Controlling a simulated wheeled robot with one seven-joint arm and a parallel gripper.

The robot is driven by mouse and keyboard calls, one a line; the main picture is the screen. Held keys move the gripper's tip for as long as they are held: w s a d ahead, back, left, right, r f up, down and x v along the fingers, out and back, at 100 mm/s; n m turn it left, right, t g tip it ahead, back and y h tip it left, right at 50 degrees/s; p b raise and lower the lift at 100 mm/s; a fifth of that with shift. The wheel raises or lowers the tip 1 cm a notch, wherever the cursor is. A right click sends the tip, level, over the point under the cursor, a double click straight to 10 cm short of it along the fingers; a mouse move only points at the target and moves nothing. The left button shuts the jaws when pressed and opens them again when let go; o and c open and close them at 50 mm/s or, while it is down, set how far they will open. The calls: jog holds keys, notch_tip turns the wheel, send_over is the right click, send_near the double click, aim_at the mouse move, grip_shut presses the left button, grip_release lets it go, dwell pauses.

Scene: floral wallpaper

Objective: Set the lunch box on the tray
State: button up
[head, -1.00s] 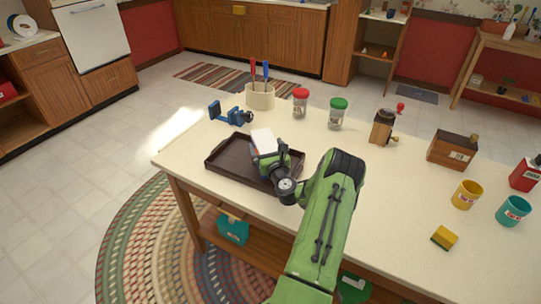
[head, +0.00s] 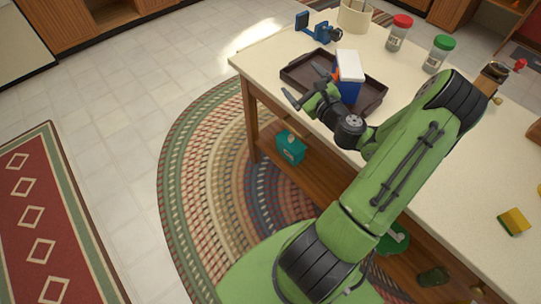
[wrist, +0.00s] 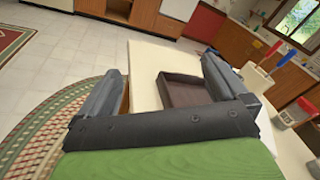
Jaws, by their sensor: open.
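The lunch box, a blue box with a white lid (head: 349,67), stands upright on the dark brown tray (head: 375,103), toward the tray's right half in the head view. My gripper (head: 306,85) is open and empty. It is left of the lunch box, over the tray's front left edge, with its fingers pointing away from the box. In the wrist view part of the tray (wrist: 185,92) shows beyond my open fingers (wrist: 160,85).
Behind the tray on the cream table (head: 268,58) are a blue clamp-like tool (head: 318,28), a red-lidded jar (head: 398,33) and a green-lidded jar (head: 438,54). A teal box (head: 291,147) is on the lower shelf. Floor at left is open.

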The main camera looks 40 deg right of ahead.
jog(key=a+r+n+g+y, duration=0.1)
jog(key=a+n+g+y, duration=0.7)
jog(key=a+n, duration=1.3)
jog(key=s+a+r+n+g+h, duration=0.1)
jog(key=s+a+r+n+h, duration=0.1)
jog(key=s, duration=0.5)
jog(key=s+a+r+n+g+h, duration=0.1)
jog(key=s+a+r+n, duration=0.1)
jog(key=s, duration=0.5)
jog(key=s+a+r+n+g+h, duration=0.1)
jog(key=s+a+r+n+h, duration=0.1)
jog(key=s+r+n, duration=0.2)
jog(key=s+n, duration=0.2)
jog(key=s, duration=0.1)
jog(key=shift+a+r+g+h, duration=0.2)
jog(key=shift+a+g+h, duration=0.1)
notch_tip(320, 180, up, 12)
jog(key=p, duration=1.1)
jog(key=shift+p, duration=0.35)
